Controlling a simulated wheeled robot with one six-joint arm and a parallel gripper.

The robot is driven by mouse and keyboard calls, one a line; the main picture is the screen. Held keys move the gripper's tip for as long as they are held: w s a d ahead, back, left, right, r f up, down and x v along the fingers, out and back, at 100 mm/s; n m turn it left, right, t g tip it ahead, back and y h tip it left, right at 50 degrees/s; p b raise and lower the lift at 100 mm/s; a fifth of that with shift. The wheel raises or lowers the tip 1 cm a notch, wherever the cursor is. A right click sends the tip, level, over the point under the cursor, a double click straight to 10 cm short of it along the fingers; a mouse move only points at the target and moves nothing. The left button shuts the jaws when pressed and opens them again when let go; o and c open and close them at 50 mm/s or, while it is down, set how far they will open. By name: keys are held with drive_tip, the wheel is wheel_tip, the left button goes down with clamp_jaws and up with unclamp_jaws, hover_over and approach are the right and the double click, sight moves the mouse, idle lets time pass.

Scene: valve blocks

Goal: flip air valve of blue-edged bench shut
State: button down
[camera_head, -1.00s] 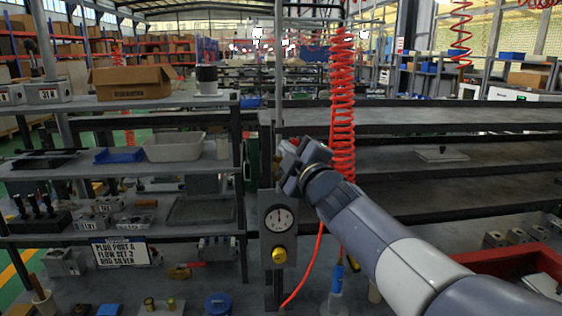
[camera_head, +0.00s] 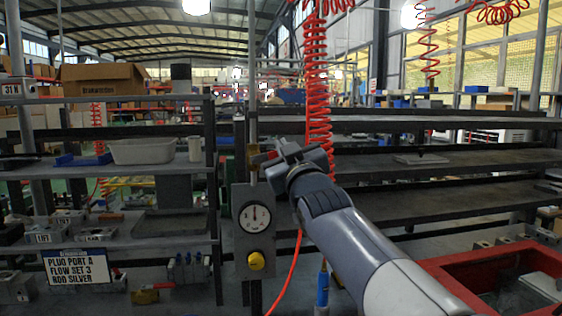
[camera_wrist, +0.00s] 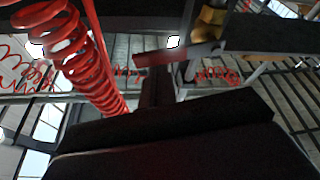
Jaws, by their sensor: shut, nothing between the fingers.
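The air valve shows as a brass body (camera_wrist: 208,28) with a red lever (camera_wrist: 175,55) in the wrist view. My wrist partly hides the valve in the head view. No blue bench edge is clearly visible.
A grey panel with a round gauge (camera_head: 255,217) and yellow knob (camera_head: 256,261) sits below the valve. A coiled red hose (camera_head: 318,85) hangs close beside my wrist. Shelves with a white bin (camera_head: 142,151) stand left. A red tray (camera_head: 450,264) is at lower right.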

drive_tip(key=shift+w+d+f+b, duration=0.1)
drive_tip(key=shift+d+f+b, duration=0.1)
drive_tip(key=shift+f+b, duration=0.6)
drive_tip(key=b+v, duration=0.1)
drive_tip(key=v, duration=0.9)
drive_tip(key=shift+s+d+b, duration=0.2)
drive_tip(key=shift+s+b, duration=0.1)
drive_tip(key=shift+s, duration=0.1)
drive_tip(key=shift+r, duration=0.1)
